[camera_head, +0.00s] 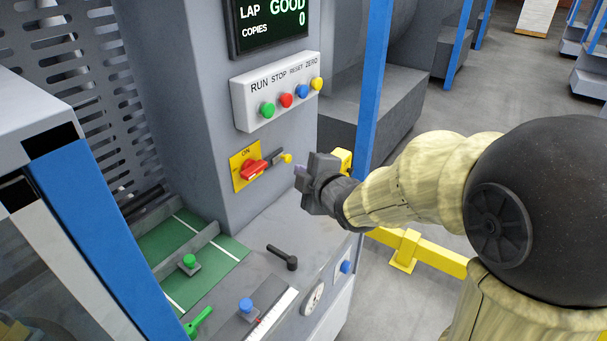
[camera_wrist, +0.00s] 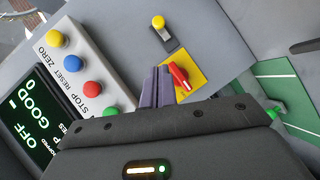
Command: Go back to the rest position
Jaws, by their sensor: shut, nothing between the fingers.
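My gripper (camera_head: 301,180) is at the end of my arm, in front of the machine's grey column. Its fingers are shut together with nothing between them, and they also show in the wrist view (camera_wrist: 157,88). A red rotary switch (camera_head: 253,171) on a yellow plate (camera_head: 238,160) labelled ON is left of the gripper in the head view. In the wrist view the red switch (camera_wrist: 180,76) lies just right of the fingertips. I see a gap between fingers and switch in the head view; the exact distance is hard to tell.
A button box (camera_head: 242,104) with RUN, STOP, RESET and ZERO is above the switch, below a display (camera_head: 268,22) reading GOOD. A small yellow-tipped lever (camera_head: 285,158) is near the gripper. A black lever (camera_head: 284,257) stands on the ledge below. A yellow rail (camera_head: 440,257) runs behind my arm.

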